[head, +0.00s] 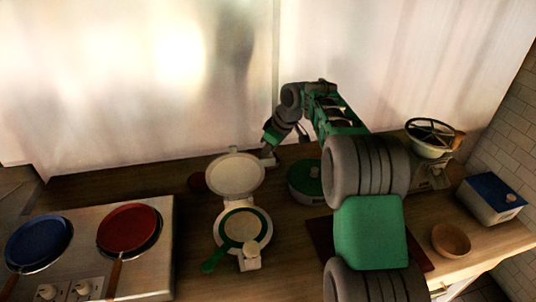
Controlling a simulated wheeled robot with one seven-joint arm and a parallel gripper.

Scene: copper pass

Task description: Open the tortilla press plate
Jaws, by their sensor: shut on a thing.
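The tortilla press stands on the wooden counter left of my arm. Its pale round upper plate (236,177) is swung away from the base and leans toward the back wall. The round base (243,230) lies in front of it, with a green ring and a pale disc inside showing. My gripper (269,152) is at the upper right edge of the raised plate. It is shut on the plate there, though the fingertips are small and the exact contact is hard to see.
A cooktop (150,235) at left holds a blue pan (38,242) and a red pan (129,227). A green-lidded pot (305,178) sits between the press and my arm. At right are a scale with a bowl (430,148), a wooden bowl (451,240) and a blue-lidded box (492,198).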

